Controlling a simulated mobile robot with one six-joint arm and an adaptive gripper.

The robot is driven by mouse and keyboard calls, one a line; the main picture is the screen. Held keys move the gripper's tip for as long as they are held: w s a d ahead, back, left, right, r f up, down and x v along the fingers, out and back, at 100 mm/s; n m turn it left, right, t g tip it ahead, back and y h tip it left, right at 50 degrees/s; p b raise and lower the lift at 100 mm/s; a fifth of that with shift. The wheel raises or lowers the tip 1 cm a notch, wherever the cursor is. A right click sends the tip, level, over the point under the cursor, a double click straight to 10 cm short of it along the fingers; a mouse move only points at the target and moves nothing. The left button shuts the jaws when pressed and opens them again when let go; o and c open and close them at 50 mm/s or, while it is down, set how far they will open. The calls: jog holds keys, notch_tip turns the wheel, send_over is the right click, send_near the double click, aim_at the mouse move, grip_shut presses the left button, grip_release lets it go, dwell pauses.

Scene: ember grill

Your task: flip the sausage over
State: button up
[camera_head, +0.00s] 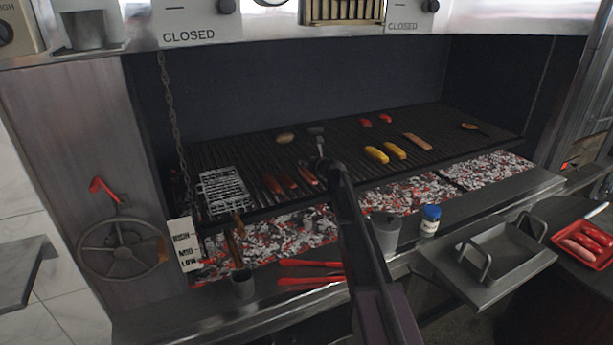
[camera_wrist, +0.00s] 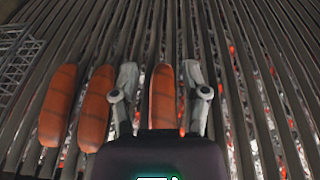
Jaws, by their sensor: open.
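Several red-brown sausages lie on the dark grill grate (camera_head: 350,148), pointing away from me. In the wrist view, one sausage (camera_wrist: 162,98) lies between the two fingers of my open gripper (camera_wrist: 161,85). A middle sausage (camera_wrist: 97,108) lies just left of the left finger, and another sausage (camera_wrist: 58,105) lies farther left. I cannot tell whether the fingers touch the sausage.
A wire grill basket (camera_head: 223,190) lies left of the sausages. Yellow corn (camera_head: 376,154) and other food lie to the right. Glowing coals (camera_head: 405,193) show below the grate. Red-handled tongs (camera_head: 310,272), a blue-capped jar (camera_head: 430,220) and a metal tray (camera_head: 510,262) are at the front.

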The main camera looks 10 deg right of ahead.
dwell(0.4)
jog(key=o, duration=0.6)
jog(key=shift+c, duration=0.2)
jog(key=s+d+r+p, duration=0.1)
jog(key=s+r+p, duration=0.3)
jog(key=r+p, duration=0.2)
jog(key=shift+s+d+r, duration=0.15)
jog(key=shift+s+d, duration=0.1)
jog(key=shift+d, duration=0.15)
jog(key=shift+w, duration=0.1)
dwell(0.4)
